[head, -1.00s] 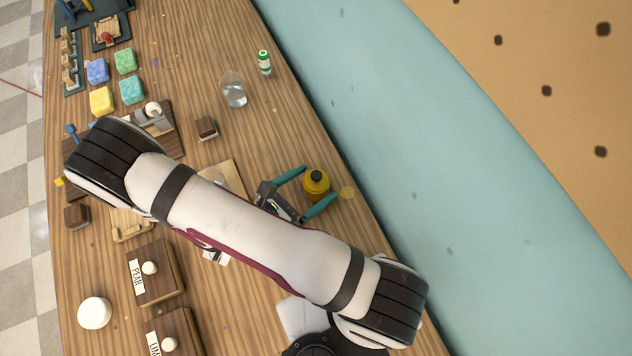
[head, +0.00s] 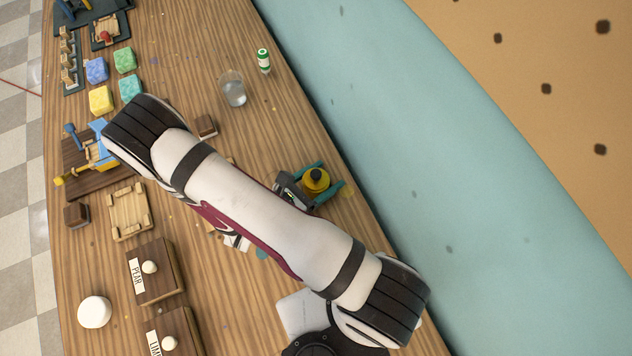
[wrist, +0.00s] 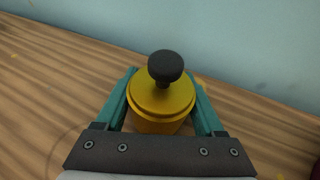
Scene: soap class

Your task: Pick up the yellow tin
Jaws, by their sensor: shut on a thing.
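The yellow tin (head: 316,180) with a dark round knob on top stands at the right edge of the wooden table, near the blue-green wall. It fills the middle of the wrist view (wrist: 160,100). My gripper (head: 334,176) has its two teal fingers on either side of the tin, and it is shut on it. In the wrist view the fingers (wrist: 160,92) press along the tin's left and right sides. The tin looks upright. Its base is partly hidden, so I cannot tell whether it touches the table.
A clear glass (head: 233,90) and a small green-and-white bottle (head: 263,60) stand farther up the table. Soap blocks (head: 101,100) lie at the upper left. Wooden boxes with knobs (head: 152,272) and a white round lid (head: 94,312) are at the lower left. The wall borders the tin's right.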

